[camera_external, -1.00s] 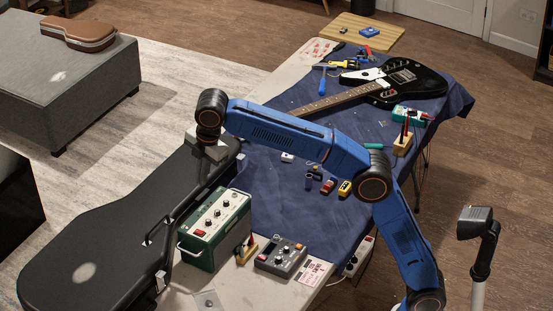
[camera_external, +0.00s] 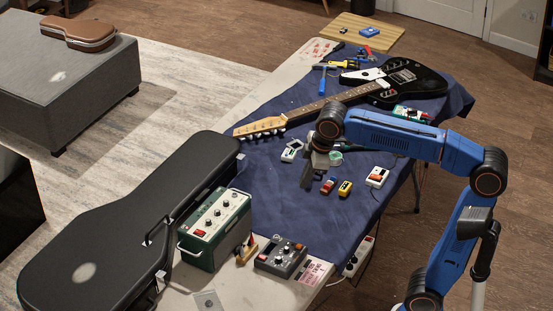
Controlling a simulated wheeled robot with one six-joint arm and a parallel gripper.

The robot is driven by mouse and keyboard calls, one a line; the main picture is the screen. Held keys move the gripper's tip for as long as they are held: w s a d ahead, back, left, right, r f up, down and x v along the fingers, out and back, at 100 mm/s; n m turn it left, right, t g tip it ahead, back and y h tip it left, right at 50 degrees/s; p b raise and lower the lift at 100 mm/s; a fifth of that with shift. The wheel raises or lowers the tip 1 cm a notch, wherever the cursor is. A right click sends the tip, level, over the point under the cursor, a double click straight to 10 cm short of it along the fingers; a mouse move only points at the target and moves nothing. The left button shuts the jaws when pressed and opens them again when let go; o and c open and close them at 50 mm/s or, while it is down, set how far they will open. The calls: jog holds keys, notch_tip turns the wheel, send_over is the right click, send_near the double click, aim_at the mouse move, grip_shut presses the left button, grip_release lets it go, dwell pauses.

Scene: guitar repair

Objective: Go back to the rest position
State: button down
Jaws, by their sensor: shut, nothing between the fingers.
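My gripper (camera_external: 307,182) hangs from the end of my blue arm, over the middle of the table, pointing down. It is shut and empty, above the dark blue cloth (camera_external: 262,190). The small pedals and parts lie close around it in the picture; its exact height over the cloth is hard to tell. My arm reaches in from the right side, with its elbow to the right of the table.
A black electric guitar (camera_external: 418,84) lies behind my gripper. A white pedal (camera_external: 376,177), a yellow pedal (camera_external: 345,188) and a red one (camera_external: 328,185) lie nearby. A green amplifier (camera_external: 213,230), a grey pedal (camera_external: 281,257) and a black guitar case (camera_external: 95,235) are at the front left.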

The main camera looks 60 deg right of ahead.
jog(key=s+d+f+m, duration=0.3)
jog(key=s+d+f, duration=0.1)
jog(key=s+f, duration=0.7)
jog(key=s+d+f+m+t, duration=0.1)
jog(key=s+d+f+m, duration=0.3)
jog(key=s+f, duration=0.7)
jog(key=shift+s+d+f, duration=0.3)
jog(key=shift+d+f, duration=0.05)
jog(key=shift+f, duration=0.4)
